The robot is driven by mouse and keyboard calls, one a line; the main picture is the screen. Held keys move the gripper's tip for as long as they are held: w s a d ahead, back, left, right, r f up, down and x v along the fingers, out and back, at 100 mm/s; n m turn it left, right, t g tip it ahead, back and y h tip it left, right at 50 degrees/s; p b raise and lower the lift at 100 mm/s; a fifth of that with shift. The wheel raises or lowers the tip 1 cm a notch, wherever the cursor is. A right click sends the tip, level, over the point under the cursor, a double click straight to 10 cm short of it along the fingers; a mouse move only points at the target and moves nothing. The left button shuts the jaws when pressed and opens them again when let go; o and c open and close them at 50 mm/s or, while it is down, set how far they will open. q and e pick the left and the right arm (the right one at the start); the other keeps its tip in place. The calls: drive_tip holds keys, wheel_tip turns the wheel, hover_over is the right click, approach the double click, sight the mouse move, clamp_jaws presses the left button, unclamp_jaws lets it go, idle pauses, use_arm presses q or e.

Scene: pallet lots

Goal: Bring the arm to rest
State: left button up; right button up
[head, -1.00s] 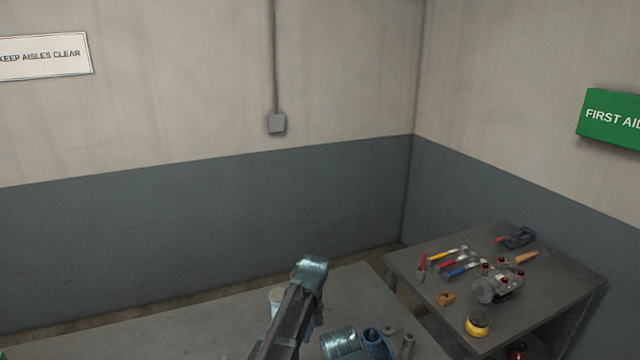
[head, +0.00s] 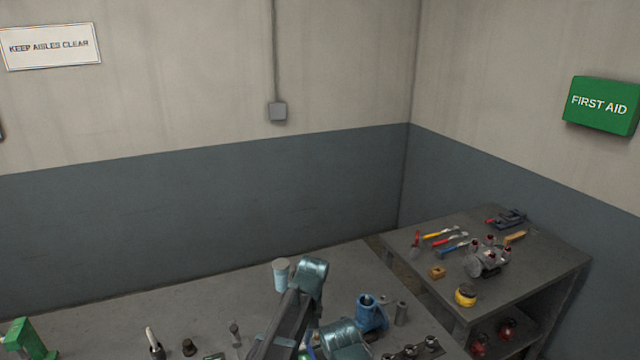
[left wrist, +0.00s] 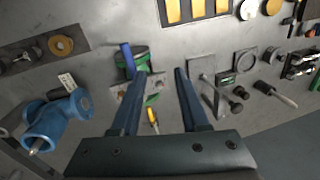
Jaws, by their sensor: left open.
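My arm rises from the bottom middle of the head view, with a dark link and teal joints, in front of a grey workbench (head: 215,295). No gripper can be made out in the head view. In the left wrist view my left gripper (left wrist: 161,72) is open, its two dark fingers apart with nothing held between them. It hangs over the grey bench top (left wrist: 110,35). A green and blue tool (left wrist: 131,62) lies near the left finger, and a yellow-handled screwdriver (left wrist: 153,120) shows between the fingers. My right gripper is not in view.
A blue pipe fitting (head: 370,312) and a grey cylinder (head: 401,313) stand right of my arm. A green object (head: 30,338) stands at the lower left. A second bench (head: 540,262) with tools is on the right. Walls close off the back.

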use_arm(q)
drive_tip(key=s+f+m+b, duration=0.3)
drive_tip(key=s+f, duration=0.1)
drive_tip(key=s, duration=0.5)
drive_tip(key=s+f+m+b, duration=0.4)
drive_tip(key=s, duration=0.5)
drive_tip(key=shift+a+t+h, duration=0.3)
drive_tip(key=shift+h, duration=0.1)
